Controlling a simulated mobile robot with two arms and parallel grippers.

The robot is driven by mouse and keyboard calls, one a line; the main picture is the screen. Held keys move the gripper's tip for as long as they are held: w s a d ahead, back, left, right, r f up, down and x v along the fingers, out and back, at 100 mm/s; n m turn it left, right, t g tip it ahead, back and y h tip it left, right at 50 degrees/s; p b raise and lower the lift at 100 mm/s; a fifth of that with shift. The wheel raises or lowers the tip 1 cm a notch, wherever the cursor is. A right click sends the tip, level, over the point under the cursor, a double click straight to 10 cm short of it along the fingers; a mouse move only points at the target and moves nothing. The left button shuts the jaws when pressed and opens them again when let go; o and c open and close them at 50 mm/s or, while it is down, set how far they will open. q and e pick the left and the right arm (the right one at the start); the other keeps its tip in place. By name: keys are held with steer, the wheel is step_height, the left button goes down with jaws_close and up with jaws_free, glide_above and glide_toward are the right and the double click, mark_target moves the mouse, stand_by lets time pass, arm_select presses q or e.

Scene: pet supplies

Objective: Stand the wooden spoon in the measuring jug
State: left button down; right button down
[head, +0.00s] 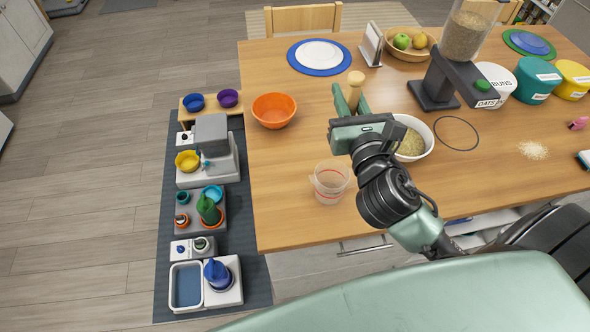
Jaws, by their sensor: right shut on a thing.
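The measuring jug (330,183) is clear with red markings and stands upright near the table's front edge, left of my right arm. It looks empty. My right gripper (352,102) is above the table, beyond the jug and to its right. It is shut on the wooden spoon (356,78), whose pale rounded end shows above the fingers. The spoon's lower part is hidden by the gripper. My left gripper is out of view.
A white bowl of grain (412,145) stands right of the jug, partly behind my arm. An orange bowl (273,110) is at the left. A grain dispenser (452,62) stands at the back right. The tabletop left of the jug is clear.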

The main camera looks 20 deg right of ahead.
step_height(320, 180, down, 19)
steer(key=w+b, duration=0.1)
steer(key=b, duration=0.4)
steer(key=shift+a, duration=0.2)
steer(key=shift+f+b, duration=0.1)
steer(key=shift+b, duration=0.25)
steer(key=shift+f, duration=0.15)
steer(key=c, duration=1.3)
jaws_free()
steer(key=shift+r, duration=0.2)
